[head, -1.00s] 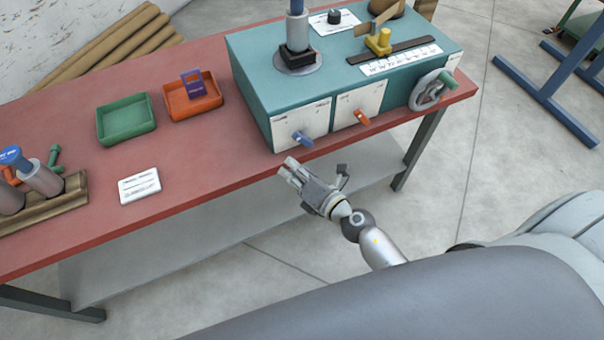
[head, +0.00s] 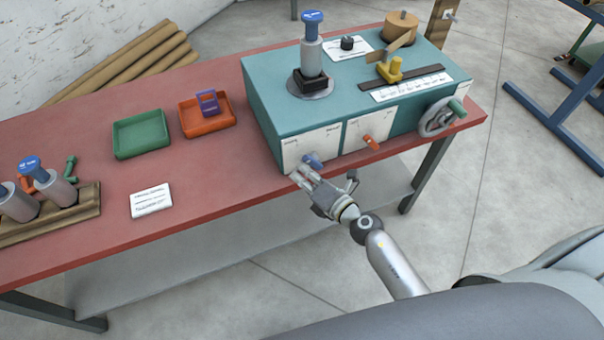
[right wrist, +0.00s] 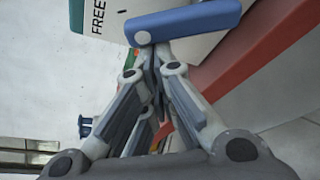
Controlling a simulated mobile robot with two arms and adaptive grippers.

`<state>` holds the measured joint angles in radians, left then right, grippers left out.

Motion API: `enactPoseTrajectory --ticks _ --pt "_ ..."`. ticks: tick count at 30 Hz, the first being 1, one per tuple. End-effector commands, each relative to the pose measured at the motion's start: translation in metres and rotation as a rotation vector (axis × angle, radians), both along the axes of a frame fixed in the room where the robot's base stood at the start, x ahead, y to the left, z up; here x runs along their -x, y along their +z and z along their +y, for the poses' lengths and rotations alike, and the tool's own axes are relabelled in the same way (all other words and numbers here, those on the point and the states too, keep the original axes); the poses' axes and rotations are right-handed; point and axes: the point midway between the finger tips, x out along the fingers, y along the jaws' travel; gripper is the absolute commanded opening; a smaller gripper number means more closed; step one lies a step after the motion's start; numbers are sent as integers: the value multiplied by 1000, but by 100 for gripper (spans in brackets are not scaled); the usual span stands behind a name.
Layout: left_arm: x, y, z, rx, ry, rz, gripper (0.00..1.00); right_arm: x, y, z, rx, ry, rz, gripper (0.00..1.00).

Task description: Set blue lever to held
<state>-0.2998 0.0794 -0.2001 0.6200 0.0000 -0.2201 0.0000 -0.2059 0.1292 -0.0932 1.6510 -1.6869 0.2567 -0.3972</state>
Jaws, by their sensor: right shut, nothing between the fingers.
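The blue lever (head: 312,160) sits on a white panel (head: 300,147) on the front of the teal machine (head: 285,112). In the right wrist view the blue lever (right wrist: 185,22) spans the top, just beyond the fingertips, beside the printed word FREE on the panel. My right gripper (head: 300,174) is shut and empty, right at the lever in the head view; its fingers also show in the right wrist view (right wrist: 152,62). I cannot tell whether the fingertips touch the lever. My left gripper is not in view.
The red bench (head: 215,175) carries a green tray (head: 141,135), an orange tray (head: 207,116), a white card (head: 151,201) and a wooden rack (head: 60,220) with spools.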

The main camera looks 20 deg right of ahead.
Motion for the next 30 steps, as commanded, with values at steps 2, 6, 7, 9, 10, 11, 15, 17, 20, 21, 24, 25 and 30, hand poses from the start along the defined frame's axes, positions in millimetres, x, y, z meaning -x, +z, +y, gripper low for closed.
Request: enactPoseTrajectory --ticks 2,6,7,9,10,11,15,17,20,21,24,25,30 --pt "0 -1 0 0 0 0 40 0 0 0 -11 0 0 0" --pt "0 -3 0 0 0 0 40 0 2 -1 -44 0 3 0" --pt "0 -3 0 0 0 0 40 0 2 -1 -48 0 4 0" --pt "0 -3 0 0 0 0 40 0 3 -2 -55 0 4 0" --pt "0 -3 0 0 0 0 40 0 3 -2 -60 0 5 0" --pt "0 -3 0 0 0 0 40 0 3 -2 -64 0 5 0" --pt "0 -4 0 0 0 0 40 0 4 -3 -85 -1 6 0" --pt "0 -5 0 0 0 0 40 0 5 -4 -101 -1 8 0" --pt "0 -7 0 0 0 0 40 -1 7 -5 -136 -1 11 0" --pt "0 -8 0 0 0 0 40 -1 7 -6 -154 -2 12 0" --pt "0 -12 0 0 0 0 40 -1 10 -8 -214 -2 16 0" --pt "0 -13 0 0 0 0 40 -1 11 -8 -236 -1 18 0" --pt "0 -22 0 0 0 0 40 -1 17 -15 -390 -2 30 0"
